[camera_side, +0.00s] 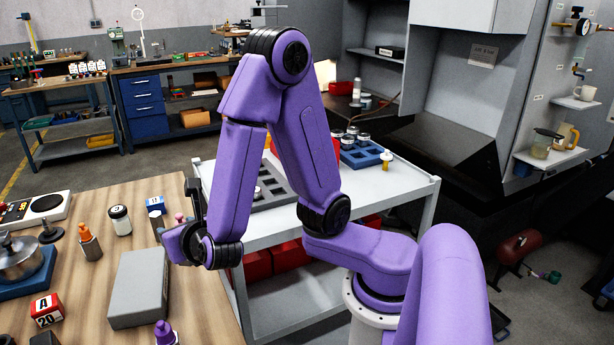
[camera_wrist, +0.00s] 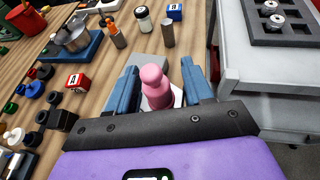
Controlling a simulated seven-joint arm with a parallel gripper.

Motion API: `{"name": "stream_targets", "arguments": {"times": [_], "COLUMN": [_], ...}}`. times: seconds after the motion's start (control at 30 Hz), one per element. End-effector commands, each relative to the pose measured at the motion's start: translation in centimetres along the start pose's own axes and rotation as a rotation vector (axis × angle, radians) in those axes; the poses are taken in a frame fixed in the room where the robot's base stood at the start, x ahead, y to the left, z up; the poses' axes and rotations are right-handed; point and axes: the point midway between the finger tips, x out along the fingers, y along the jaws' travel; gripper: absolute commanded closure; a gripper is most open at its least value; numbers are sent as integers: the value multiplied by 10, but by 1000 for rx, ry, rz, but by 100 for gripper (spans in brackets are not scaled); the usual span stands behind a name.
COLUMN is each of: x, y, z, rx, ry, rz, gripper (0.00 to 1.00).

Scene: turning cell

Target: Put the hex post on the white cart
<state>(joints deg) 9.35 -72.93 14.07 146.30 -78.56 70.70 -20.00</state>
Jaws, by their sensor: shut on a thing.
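In the side view my gripper (camera_side: 183,216) is over the right edge of the wooden table, left of the cart, and only a little pink shows there. The white cart (camera_side: 345,206) stands to the right of the table. It also shows at the right in the wrist view (camera_wrist: 240,72).
The cart top holds a grey slotted tray (camera_side: 272,194), a blue tray (camera_side: 361,155) and a yellow-topped post (camera_side: 387,160). The cart's front right top is bare.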

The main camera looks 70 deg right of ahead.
Motion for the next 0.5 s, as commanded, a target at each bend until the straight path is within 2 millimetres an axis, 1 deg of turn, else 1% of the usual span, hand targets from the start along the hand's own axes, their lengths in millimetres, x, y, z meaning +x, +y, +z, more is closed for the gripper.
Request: {"name": "stream_targets", "arguments": {"times": [0.03,0.17,0.2,0.27,0.3,0.33,0.47,0.5], "x": [12,36,41,48,52,55,59,59], "y": [-19,-69,-85,-109,-126,-138,-194,-211], "z": [7,20,23,27,30,31,36,37], "rx": [33,110,133,168,192,209,286,309], "ry": [-5,-9,-11,-12,-13,-14,-17,-18], "rz": [-74,-255,-310,-395,-453,-496,-687,-748], "gripper": [100,100,100,100,100,100,100,100]}}
